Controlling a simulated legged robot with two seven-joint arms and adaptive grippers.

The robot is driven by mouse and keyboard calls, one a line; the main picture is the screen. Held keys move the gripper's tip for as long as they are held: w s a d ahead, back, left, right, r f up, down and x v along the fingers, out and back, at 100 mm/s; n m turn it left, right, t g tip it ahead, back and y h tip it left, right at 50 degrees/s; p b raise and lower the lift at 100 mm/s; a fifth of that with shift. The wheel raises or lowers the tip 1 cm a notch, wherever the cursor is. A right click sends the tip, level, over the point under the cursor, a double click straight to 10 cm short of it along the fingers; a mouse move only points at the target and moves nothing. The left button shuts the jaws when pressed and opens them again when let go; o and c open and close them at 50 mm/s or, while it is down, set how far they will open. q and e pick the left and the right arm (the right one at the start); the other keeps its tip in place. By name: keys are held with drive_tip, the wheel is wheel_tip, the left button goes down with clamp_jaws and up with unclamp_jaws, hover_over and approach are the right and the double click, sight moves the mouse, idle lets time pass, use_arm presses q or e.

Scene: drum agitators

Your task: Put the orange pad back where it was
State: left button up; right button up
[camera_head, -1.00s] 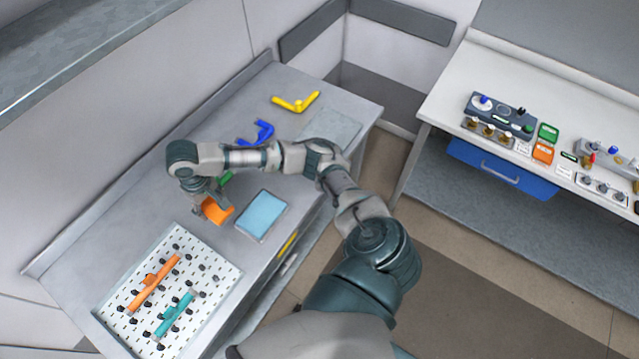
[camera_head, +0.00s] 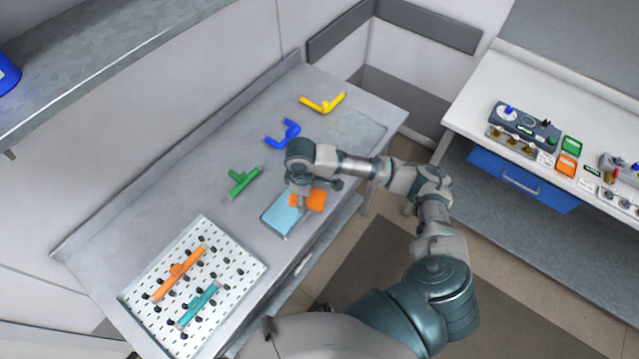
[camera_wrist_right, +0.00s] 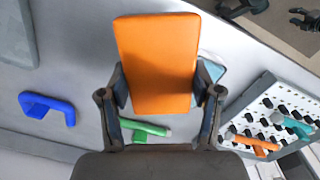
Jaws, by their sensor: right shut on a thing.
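The orange pad (camera_head: 314,201) is a flat rectangular piece above the right part of the light blue panel (camera_head: 284,219) on the grey bench. My right gripper (camera_head: 303,188) is shut on it, seen from above in the head view. In the right wrist view the pad (camera_wrist_right: 157,55) fills the space between the two fingers of the gripper (camera_wrist_right: 160,88), with the bench behind it. The light blue panel is partly hidden by the gripper and pad.
A white pegboard (camera_head: 232,258) holds an orange piece (camera_head: 178,273) and a teal piece (camera_head: 199,304). Green (camera_head: 242,182), blue (camera_head: 283,135) and yellow (camera_head: 322,104) pieces lie on the grey bench. A white bench (camera_head: 470,118) on the right carries several devices.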

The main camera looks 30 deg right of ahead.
drive_tip(key=s+d+f+n+p, duration=0.1)
drive_tip(key=s+d+f+n, duration=0.15)
drive_tip(key=s+n, duration=0.65)
drive_tip(key=n+p, duration=0.1)
drive_tip(key=n, duration=0.3)
hover_over(319, 186)
wheel_tip(319, 186, down, 2)
drive_tip(key=shift+f, duration=0.15)
wheel_tip(319, 186, down, 3)
drive_tip(key=shift+a+r+p, duration=0.1)
drive_tip(key=shift+p, duration=0.35)
drive_tip(key=shift+f, duration=0.35)
drive_tip(key=o, duration=1.2)
